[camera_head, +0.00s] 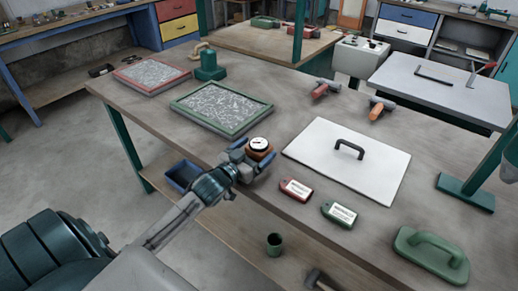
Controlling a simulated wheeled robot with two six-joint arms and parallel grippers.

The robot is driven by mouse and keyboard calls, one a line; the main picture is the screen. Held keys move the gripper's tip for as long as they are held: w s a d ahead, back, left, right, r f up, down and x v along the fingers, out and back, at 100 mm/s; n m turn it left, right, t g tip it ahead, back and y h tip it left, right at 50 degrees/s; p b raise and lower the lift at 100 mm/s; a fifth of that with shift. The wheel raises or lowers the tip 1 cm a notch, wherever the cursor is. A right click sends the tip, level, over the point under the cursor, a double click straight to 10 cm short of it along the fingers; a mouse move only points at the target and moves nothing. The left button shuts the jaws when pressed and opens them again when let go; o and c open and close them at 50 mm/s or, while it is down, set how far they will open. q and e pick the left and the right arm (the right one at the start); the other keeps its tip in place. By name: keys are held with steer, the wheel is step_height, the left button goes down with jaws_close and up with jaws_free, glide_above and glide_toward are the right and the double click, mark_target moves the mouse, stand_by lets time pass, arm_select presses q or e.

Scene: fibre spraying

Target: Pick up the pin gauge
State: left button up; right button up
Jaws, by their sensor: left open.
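The pin gauge (260,144), which looks like a small round gauge with a white dial face and a brown-orange body, is at the front edge of the workbench (235,66). My left gripper (252,158) reaches in from the lower left with its jaws open. Its fingers are right at the gauge, apparently on either side of its lower part. The gripper hides the gauge's base, so I cannot tell whether the fingers touch it. My right gripper is out of view.
A white board with a black handle (380,168) lies right of the gauge. A red tag (296,189) and a green tag (339,214) lie nearer. Green-framed (222,130) and red-framed (126,84) trays lie farther left. A blue bin (181,172) sits below the bench edge.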

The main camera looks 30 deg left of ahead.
arm_select(q)
steer(key=shift+w, duration=0.2)
steer(key=shift+c, duration=0.2)
steer(key=c, duration=1.2)
steer(key=shift+r, duration=0.15)
